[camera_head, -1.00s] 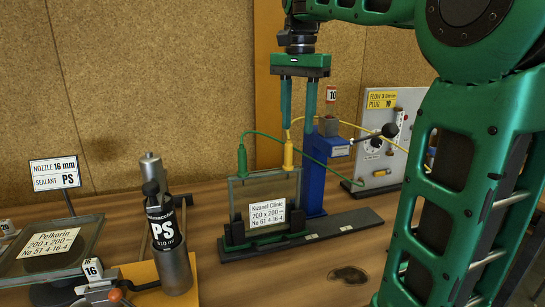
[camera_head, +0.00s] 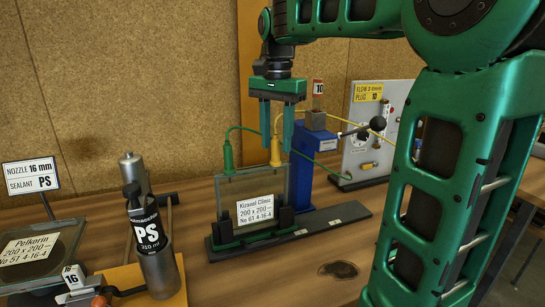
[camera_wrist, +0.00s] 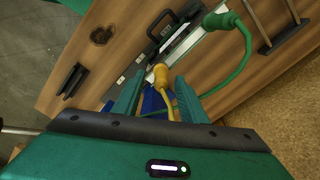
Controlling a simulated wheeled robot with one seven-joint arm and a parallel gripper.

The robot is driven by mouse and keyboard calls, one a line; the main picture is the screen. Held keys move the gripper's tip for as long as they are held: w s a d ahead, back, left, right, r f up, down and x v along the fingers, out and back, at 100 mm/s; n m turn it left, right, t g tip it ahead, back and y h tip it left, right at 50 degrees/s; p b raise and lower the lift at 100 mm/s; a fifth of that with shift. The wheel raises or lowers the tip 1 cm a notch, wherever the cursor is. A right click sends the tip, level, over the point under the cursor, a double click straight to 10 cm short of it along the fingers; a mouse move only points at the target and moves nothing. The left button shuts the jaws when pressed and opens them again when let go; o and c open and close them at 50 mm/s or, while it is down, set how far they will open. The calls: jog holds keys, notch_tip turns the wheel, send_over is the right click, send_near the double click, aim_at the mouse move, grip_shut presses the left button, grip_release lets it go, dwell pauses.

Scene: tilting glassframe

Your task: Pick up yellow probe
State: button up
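The yellow probe (camera_head: 275,151) stands upright in the top edge of a glass frame (camera_head: 250,191) labelled "Kizanel Clinic", with a yellow cable running off to the right. In the wrist view the yellow probe (camera_wrist: 161,75) lies between and just beyond my fingers. My gripper (camera_head: 275,147) is open and points down, with one finger on each side of the probe's upper part. It also shows in the wrist view (camera_wrist: 157,88), with a gap between the fingers. I cannot tell whether either finger touches the probe.
A green probe (camera_head: 228,157) stands left of the yellow one on the same frame. A blue post (camera_head: 304,165) stands close behind, right. A panel (camera_head: 370,128) is at the back right. A PS cartridge (camera_head: 147,230) and a Pelkorin glass (camera_head: 32,250) are at the left.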

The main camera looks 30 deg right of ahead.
aim_at(275, 161)
jog(key=shift+w+a+f, duration=0.1)
jog(key=shift+f, duration=1.65)
grip_shut()
jog(key=shift+r, duration=0.15)
notch_tip(275, 161, up, 4)
jog(key=shift+f, duration=0.15)
jog(key=s+a+r, duration=0.5)
jog(key=s+r, duration=0.2)
jog(key=s, duration=0.3)
jog(key=shift+s, duration=0.25)
jog(key=shift+f, duration=0.1)
